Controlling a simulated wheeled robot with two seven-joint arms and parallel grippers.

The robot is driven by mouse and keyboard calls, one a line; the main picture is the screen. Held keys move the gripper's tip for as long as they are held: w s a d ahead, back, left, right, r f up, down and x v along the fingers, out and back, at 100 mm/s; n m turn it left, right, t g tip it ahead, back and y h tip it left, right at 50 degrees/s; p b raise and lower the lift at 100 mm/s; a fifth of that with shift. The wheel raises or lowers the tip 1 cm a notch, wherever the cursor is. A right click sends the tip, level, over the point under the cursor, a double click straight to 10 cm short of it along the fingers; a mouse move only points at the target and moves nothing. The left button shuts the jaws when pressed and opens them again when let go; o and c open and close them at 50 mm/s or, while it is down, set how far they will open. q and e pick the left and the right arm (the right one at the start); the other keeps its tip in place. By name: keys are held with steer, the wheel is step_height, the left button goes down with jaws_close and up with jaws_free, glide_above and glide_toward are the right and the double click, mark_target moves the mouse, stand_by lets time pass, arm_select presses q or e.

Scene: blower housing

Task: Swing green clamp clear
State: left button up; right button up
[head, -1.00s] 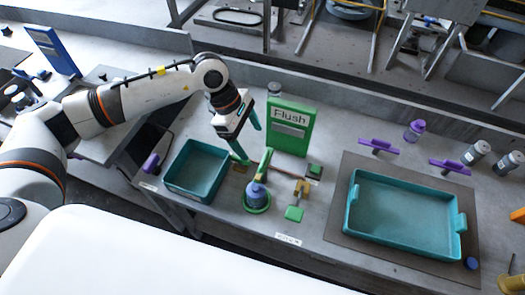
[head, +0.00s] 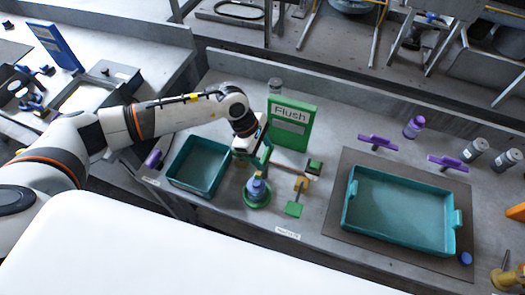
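My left gripper (head: 259,158) reaches down from the left, just above the blue-grey housing part (head: 257,188). That part stands on a round green base (head: 257,204). The upright green bar of the clamp is largely hidden behind or between my fingers, so I cannot tell whether they touch it or whether they are closed. My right gripper is not in view.
A small teal bin (head: 172,182) stands to the left and a large teal tray (head: 349,223) on a dark mat to the right. The green Flush sign (head: 292,138) stands behind. Purple-handled items (head: 378,142) lie beyond the tray.

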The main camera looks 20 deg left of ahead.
arm_select(q)
steer(key=c, duration=0.4)
steer(key=shift+c, duration=0.2)
